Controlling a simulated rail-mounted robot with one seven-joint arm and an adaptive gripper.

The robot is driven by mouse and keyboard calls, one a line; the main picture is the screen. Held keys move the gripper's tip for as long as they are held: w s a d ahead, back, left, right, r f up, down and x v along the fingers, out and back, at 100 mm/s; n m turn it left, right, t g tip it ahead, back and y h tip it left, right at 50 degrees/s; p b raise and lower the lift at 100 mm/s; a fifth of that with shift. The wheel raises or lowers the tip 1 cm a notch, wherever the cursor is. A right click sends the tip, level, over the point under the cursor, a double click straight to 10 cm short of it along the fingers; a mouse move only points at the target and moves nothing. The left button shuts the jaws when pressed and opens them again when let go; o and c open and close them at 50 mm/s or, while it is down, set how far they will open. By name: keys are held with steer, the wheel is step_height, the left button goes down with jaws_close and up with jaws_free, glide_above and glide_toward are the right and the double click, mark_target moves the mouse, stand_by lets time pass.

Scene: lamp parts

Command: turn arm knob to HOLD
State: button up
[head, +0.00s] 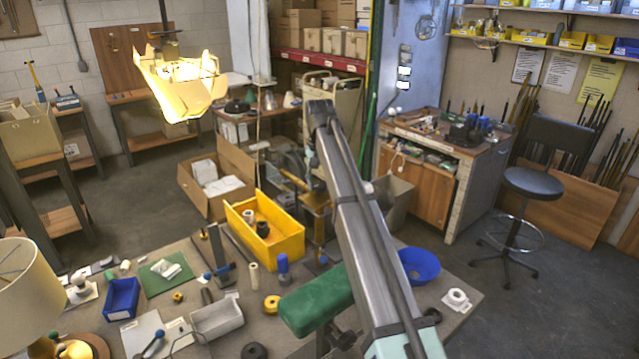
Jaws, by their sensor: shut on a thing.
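I cannot make out the arm knob or a HOLD mark in the head view. A long grey bar with a dark end (350,210) rises from the lower right to the middle of the view and hides part of the bench. I cannot tell whether the knob is on it. My gripper is not clearly seen, nor what it holds. A lit lamp head with a broken-looking cream shade (181,85) hangs at the upper left. Another cream lampshade (25,290) stands at the left edge.
The workbench (215,345) is crowded. It carries a yellow bin (280,243), a blue bin (122,298), a green padded block (315,302), a blue bowl (418,264) and several small parts. A stool (532,183) stands at the right, with open floor around it.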

mark_target(320, 185)
steer(key=shift+s+f, duration=0.1)
steer(key=shift+f, duration=0.05)
steer(key=o, duration=1.1)
steer(key=shift+o, duration=0.2)
steer(key=shift+r, duration=0.4)
step_height(320, 185, up, 11)
steer(key=shift+r, duration=0.15)
